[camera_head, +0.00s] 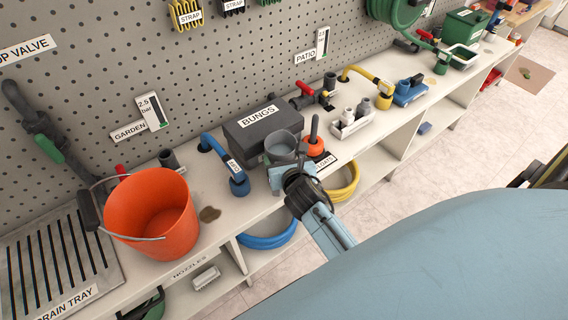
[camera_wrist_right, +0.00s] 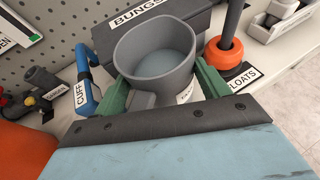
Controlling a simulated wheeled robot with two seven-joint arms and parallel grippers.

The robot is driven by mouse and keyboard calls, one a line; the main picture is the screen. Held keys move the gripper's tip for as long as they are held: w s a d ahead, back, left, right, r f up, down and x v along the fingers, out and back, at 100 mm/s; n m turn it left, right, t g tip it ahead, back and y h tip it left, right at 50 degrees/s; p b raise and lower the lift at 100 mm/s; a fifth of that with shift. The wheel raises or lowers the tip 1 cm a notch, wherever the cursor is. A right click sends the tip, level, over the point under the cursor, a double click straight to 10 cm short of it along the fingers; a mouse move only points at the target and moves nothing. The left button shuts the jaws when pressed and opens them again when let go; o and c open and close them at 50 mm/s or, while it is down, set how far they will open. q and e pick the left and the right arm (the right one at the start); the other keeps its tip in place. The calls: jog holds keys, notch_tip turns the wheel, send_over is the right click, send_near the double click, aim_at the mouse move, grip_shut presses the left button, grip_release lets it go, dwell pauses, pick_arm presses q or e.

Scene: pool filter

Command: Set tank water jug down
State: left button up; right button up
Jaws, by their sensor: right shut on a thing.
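The grey tank water jug (camera_head: 282,147) is upright in front of the dark grey BUNGS box (camera_head: 262,129). In the right wrist view, the jug (camera_wrist_right: 157,62) shows its open round mouth and grey inside; a white label on its near side is mostly hidden. My right gripper (camera_head: 284,172) is shut on the jug, with green fingers (camera_wrist_right: 162,88) on either side of it. The jug's base is hidden, so I cannot tell whether it touches the counter. My left gripper is not in view.
A blue hose with a cuff (camera_head: 236,183) stands left of the jug; an orange float (camera_head: 315,146) stands close on its right. An orange bucket (camera_head: 152,212) and a drain tray (camera_head: 60,265) are farther left.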

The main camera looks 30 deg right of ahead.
jog(key=shift+f, duration=0.5)
jog(key=shift+f, duration=0.2)
jog(key=o, duration=2)
jog(key=shift+o, duration=0.2)
jog(key=shift+r, duration=0.1)
jog(key=p+v, duration=0.1)
jog(key=v, duration=1.1)
jog(key=shift+p, duration=0.35)
